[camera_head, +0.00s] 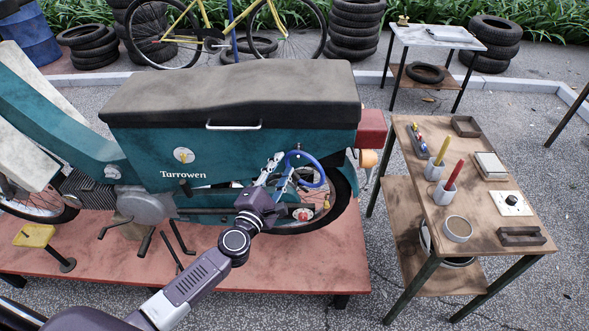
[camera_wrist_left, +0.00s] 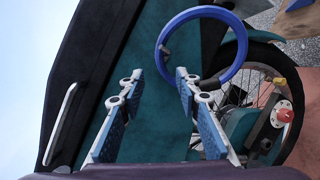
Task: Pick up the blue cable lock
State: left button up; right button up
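The blue cable lock (camera_head: 321,168) is a blue ring at the rear wheel of the teal moped (camera_head: 250,155), below the seat's back end. My left gripper (camera_head: 281,163) is beside the lock's left side, with its fingers pointing up toward it. In the left wrist view the lock (camera_wrist_left: 239,55) shows as a large loop ahead, right of centre. The left gripper (camera_wrist_left: 158,77) is open there, with nothing between its fingers. Its right finger overlaps the loop's lower left part in the picture; I cannot tell if they touch. My right gripper is not in view.
The moped stands on a low red platform (camera_head: 250,265). The rear wheel (camera_wrist_left: 262,75) and a red-and-white round part (camera_wrist_left: 284,111) are close to the lock. A wooden table (camera_head: 480,220) with cups and small trays stands at the right. Tyres and a yellow bicycle (camera_head: 205,25) are behind.

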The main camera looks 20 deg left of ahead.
aim_at(290, 153)
pick_arm(q)
jog(key=w, duration=0.3)
jog(key=shift+w+d+r, duration=0.15)
jog(key=shift+w+r, duration=0.05)
jog(key=shift+w, duration=0.05)
jog(key=shift+w+d, duration=0.1)
jog(key=shift+w, duration=0.5)
jog(key=shift+s, duration=0.1)
jog(key=shift+c, duration=0.6)
grip_shut()
